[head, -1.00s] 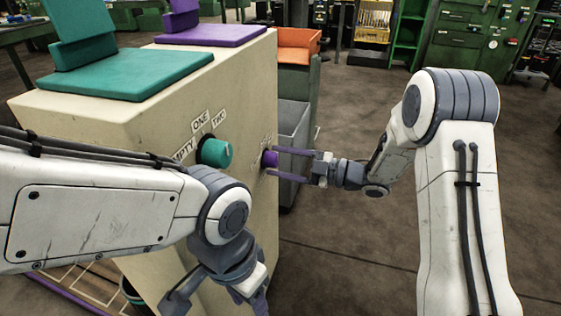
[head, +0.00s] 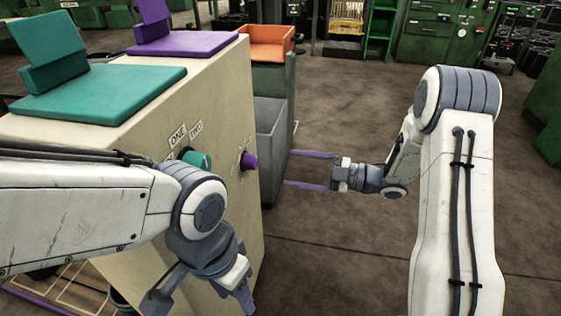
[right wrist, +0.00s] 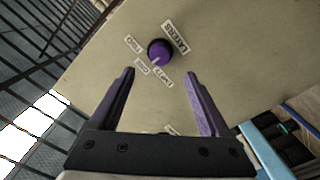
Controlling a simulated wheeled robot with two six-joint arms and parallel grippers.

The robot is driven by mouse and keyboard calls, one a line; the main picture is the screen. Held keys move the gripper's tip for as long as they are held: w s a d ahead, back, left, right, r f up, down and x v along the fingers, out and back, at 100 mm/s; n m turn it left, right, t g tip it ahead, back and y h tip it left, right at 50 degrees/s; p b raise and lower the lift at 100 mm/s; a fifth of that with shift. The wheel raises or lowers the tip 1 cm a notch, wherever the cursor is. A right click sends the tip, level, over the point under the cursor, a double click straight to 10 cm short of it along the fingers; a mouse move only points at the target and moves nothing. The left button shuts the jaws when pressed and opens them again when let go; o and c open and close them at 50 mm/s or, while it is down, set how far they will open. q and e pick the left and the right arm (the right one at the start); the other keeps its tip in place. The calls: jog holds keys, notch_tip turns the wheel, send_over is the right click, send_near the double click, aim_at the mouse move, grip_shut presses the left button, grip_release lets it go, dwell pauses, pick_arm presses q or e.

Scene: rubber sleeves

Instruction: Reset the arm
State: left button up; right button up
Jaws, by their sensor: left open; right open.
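My right gripper (head: 290,169) is open and empty. Its purple fingers point at the side of the cream cabinet (head: 215,235), apart from the purple knob (head: 249,160). In the right wrist view the purple knob (right wrist: 160,51) lies beyond and between the open fingertips (right wrist: 162,76), with small white labels around it. My left gripper (head: 203,299) is open at the lower edge of the head view, in front of the cabinet side. The teal knob (head: 199,160) is partly hidden behind my left arm, near labels reading ONE and TWO.
A teal plate (head: 100,93) and a purple plate (head: 185,44) lie on the cabinet top, each with an upright panel. A grey bin (head: 270,135) and an orange tray (head: 268,40) stand behind the cabinet. The floor (head: 345,245) right of the cabinet is clear.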

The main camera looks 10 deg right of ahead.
jog(key=shift+s+d, duration=0.15)
jog(key=shift+d, duration=0.25)
jog(key=shift+a, duration=0.1)
jog(key=w+a+r+m+t+h, duration=0.2)
jog(key=w+a+m+t+h, duration=0.15)
jog(key=w+a+h, duration=0.2)
jog(key=s+r+m+g+h+p, duration=0.2)
jog(key=s+m+g+h, duration=0.35)
jog(key=s, duration=1.25)
jog(key=s+r+m+g+h+p, duration=0.1)
jog(key=s+m+g+h+p, duration=0.45)
jog(key=s, duration=1.15)
notch_tip(320, 180, up, 37)
jog(key=m+t+p, duration=0.1)
jog(key=t+p, duration=0.1)
jog(key=p, duration=3.1)
jog(key=shift+w+f+m, duration=0.2)
jog(key=shift+w+m, duration=0.05)
jog(key=shift+m, duration=0.1)
